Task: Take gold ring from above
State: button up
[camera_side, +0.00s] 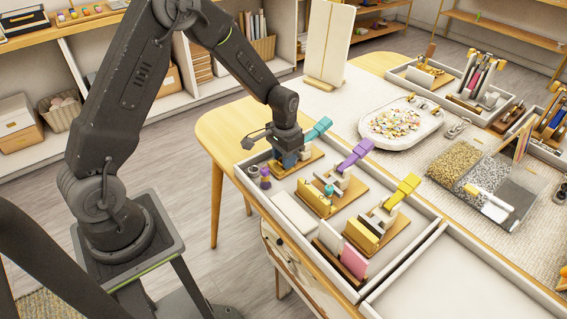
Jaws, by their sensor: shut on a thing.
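My gripper (287,161) points down at the far left end of a pale tray (403,252), low over a wooden block with a teal-handled tool (318,129). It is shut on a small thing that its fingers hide. I cannot make out a gold ring in this view, so I cannot tell from the picture whether the held thing is the ring.
Wooden blocks with a purple-handled tool (356,154) and a yellow-handled tool (403,191) stand close to the right. A bead tray (366,134) and a tall white board (328,45) are behind.

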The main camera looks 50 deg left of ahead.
jog(key=shift+r, duration=2.85)
